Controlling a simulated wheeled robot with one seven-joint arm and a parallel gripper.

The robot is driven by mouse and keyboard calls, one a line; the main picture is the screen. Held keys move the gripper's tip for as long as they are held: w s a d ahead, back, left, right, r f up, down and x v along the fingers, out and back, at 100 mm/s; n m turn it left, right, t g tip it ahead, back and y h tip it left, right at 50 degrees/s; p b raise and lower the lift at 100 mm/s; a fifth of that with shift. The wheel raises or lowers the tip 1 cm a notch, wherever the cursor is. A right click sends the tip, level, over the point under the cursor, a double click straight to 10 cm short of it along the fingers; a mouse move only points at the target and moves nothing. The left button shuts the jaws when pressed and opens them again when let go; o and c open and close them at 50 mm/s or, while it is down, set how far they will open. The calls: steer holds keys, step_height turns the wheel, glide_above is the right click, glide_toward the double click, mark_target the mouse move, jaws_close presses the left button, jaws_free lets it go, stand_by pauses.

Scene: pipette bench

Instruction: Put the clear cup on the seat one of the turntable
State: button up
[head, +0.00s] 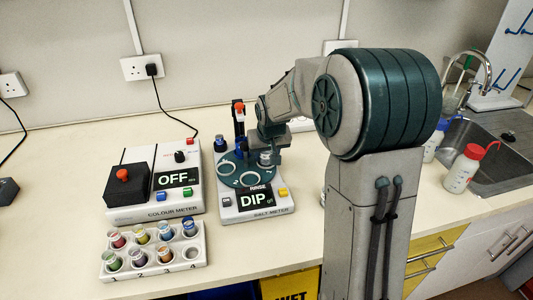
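The turntable (245,180) is a dark teal disc with pale-ringed round seats. It sits on the white salt meter, whose screen reads DIP. My gripper (267,151) points down over the right side of the disc. A small clear, greyish cup (265,159) shows at the gripper's fingertips, over or in a seat at the disc's right. The fingers are small and partly hidden by my own wrist, so I cannot tell whether they grip the cup or whether it touches the disc. Seat numbers cannot be read.
The colour meter (176,213), with screen OFF, stands left of the salt meter (258,213). A white rack (152,270) of several coloured cups lies in front, with one empty-looking hole at its front right. A red-topped post (239,111) rises behind the turntable. Wash bottles (462,171) and a sink are right.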

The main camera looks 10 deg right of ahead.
steer(key=shift+s+f, duration=0.15)
steer(key=shift+a+r+p, duration=0.1)
steer(key=shift+r+p, duration=0.2)
steer(key=shift+p, duration=0.2)
steer(key=v, duration=1.1)
steer(key=s+f+g, duration=0.1)
steer(key=s+f, duration=0.1)
steer(key=s, duration=1)
steer(key=s+f, duration=0.3)
steer(key=s, duration=0.8)
steer(key=shift+s+f+g+b, duration=0.3)
steer(key=shift+s+g+b, duration=0.1)
